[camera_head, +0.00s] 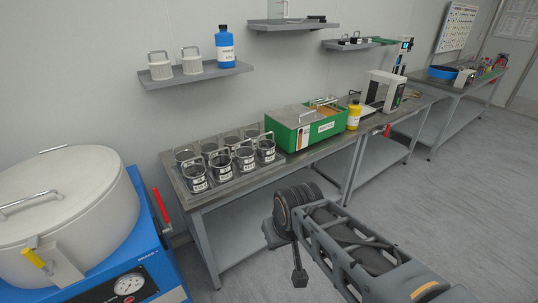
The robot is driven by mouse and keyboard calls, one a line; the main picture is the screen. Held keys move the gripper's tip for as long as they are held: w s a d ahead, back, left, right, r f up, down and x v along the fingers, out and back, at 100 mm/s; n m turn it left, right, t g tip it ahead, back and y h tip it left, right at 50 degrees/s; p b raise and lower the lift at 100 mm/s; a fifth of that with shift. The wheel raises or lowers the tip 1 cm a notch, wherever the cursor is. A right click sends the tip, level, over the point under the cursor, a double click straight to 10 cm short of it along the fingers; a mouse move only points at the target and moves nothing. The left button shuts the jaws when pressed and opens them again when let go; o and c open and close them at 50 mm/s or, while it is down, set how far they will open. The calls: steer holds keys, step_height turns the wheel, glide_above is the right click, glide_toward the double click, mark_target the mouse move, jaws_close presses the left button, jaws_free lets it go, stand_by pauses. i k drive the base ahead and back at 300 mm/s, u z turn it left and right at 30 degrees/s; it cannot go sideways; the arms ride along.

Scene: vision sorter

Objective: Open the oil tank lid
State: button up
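No label that I can read says oil tank. A green tank (332,128) stands on the long bench, with a grey metal lid (287,115) lying flat over its left part and a handle on top. Its right part shows a brown inside. At the left, a large white round vessel (100,225) on a blue base has its domed lid (58,185) down, with a bar handle and a yellow-tipped lever. My arm reaches in from the lower right, short of the bench. A dark part at its end (299,278) seems to be my gripper; its fingers cannot be made out.
Several black-and-grey canisters (221,170) crowd the bench (270,182) left of the green tank. A yellow bottle (353,116) stands at its right. A wall shelf (195,76) holds a blue bottle (225,46) and white jugs. The floor (440,190) at right is clear.

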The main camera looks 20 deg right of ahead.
mark_target(291, 116)
steer(key=z, duration=0.9)
steer(key=i, duration=1.65)
steer(key=u, duration=1.05)
